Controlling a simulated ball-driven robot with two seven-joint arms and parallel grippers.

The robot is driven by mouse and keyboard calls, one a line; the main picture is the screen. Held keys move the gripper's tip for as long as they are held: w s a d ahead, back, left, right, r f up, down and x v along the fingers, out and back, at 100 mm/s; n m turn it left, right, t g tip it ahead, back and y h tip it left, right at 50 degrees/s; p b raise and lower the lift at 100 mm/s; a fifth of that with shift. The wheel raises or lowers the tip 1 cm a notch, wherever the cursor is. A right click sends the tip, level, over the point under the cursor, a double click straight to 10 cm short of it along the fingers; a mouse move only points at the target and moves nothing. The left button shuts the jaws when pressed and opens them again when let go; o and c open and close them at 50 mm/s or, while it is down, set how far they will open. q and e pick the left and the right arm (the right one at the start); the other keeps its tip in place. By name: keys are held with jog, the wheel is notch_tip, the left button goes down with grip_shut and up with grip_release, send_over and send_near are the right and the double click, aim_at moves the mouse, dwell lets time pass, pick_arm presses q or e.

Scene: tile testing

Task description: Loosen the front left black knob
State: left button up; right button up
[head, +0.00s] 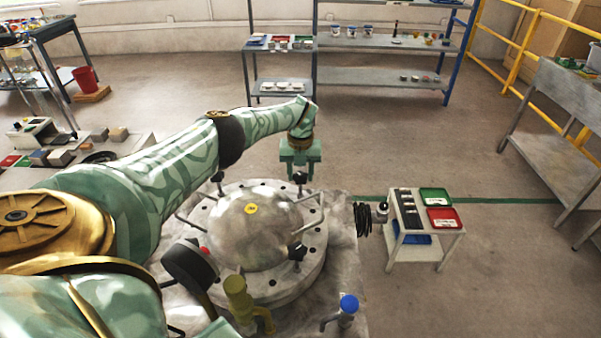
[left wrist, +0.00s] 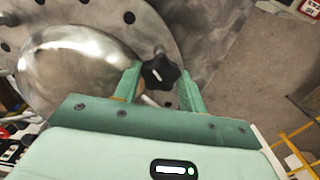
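A round metal vessel (head: 225,285) with a shiny dome lid (head: 250,230) stands in front of me. Black star knobs sit around its rim: one at the back left (head: 218,177), one at the back right (head: 299,178), one at the front right (head: 297,253). No knob shows clearly at the front left, where a gauge stands in front. My left gripper (head: 300,172) points down at the back-right knob. In the left wrist view that knob (left wrist: 160,72) lies between the open fingers (left wrist: 158,88), with narrow gaps beside it. My right gripper is not in view.
A black round gauge (head: 188,262), a yellow-green valve (head: 238,295) and a blue-capped tap (head: 348,304) stand at the vessel's near side. A small white table (head: 418,250) with trays is to the right. Shelves (head: 390,42) stand at the back. The floor between is clear.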

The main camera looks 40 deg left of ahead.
pick_arm(q)
jog(key=o, duration=0.3)
notch_tip(320, 180, up, 16)
jog(key=p, duration=0.5)
jog(key=shift+r, duration=0.15)
